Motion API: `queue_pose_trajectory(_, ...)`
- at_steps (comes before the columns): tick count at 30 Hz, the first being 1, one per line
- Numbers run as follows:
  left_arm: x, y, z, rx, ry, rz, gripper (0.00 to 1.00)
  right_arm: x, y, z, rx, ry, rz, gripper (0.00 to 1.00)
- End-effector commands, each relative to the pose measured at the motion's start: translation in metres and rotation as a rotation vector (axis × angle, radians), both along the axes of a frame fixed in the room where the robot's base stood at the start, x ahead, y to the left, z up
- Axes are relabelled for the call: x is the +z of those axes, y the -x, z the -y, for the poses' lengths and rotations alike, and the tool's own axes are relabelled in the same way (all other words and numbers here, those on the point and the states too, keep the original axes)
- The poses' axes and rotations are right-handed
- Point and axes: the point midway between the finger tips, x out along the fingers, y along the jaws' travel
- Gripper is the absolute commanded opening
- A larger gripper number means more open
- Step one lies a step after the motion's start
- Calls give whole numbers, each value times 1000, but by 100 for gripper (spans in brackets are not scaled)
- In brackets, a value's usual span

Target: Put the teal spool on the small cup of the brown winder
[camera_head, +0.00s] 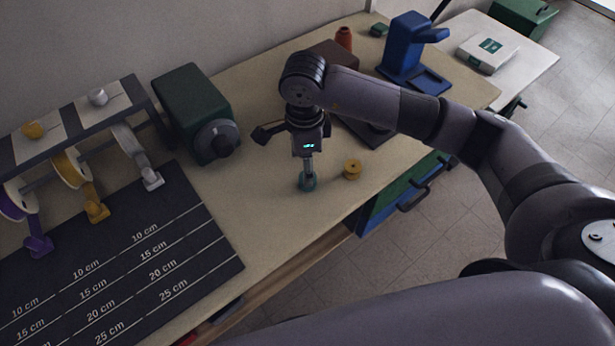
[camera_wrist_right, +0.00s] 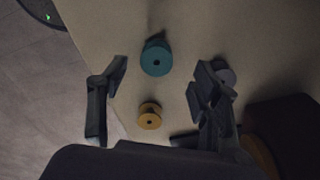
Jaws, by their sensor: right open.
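The teal spool (camera_head: 307,184) stands on the table near its front edge, partly covered by my right gripper in the head view. In the right wrist view the teal spool (camera_wrist_right: 155,60) appears between and beyond the fingertips, with clear gaps on both sides. My right gripper (camera_wrist_right: 161,72) is open and empty, pointing down over the spool. The brown winder (camera_head: 337,53) is mostly hidden behind my right arm; its dark base (camera_head: 368,132) shows below the arm. Its small cup cannot be made out. My left gripper is not in view.
A yellow spool (camera_head: 352,169) stands close to the right of the teal one. A grey spool (camera_wrist_right: 226,73) shows beside a finger in the wrist view. A green winder (camera_head: 195,110), a blue winder (camera_head: 408,50) and a dark measuring mat (camera_head: 210,232) surround the space.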

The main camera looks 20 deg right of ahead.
Motion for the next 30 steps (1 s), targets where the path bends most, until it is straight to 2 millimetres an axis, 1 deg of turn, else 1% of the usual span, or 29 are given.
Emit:
queue_pose_trajectory(1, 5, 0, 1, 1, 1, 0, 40, -5, 2, 1, -2, 1, -6, 58)
queue_pose_trajectory(5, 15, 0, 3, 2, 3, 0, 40, -25, 5, 5, -1, 2, -7, 58)
queue_pose_trajectory(6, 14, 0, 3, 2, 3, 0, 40, -32, 5, 4, -2, 0, -7, 58)
queue_pose_trajectory(9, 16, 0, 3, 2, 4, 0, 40, -42, 4, 4, -1, 0, -5, 58)
queue_pose_trajectory(12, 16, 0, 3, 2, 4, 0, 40, -47, 4, 4, 0, 1, -2, 58)
queue_pose_trajectory(18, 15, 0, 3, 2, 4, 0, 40, -47, 4, 4, 0, 0, -2, 57)
queue_pose_trajectory(30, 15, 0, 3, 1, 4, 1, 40, -47, 4, 4, -1, 0, -2, 31)
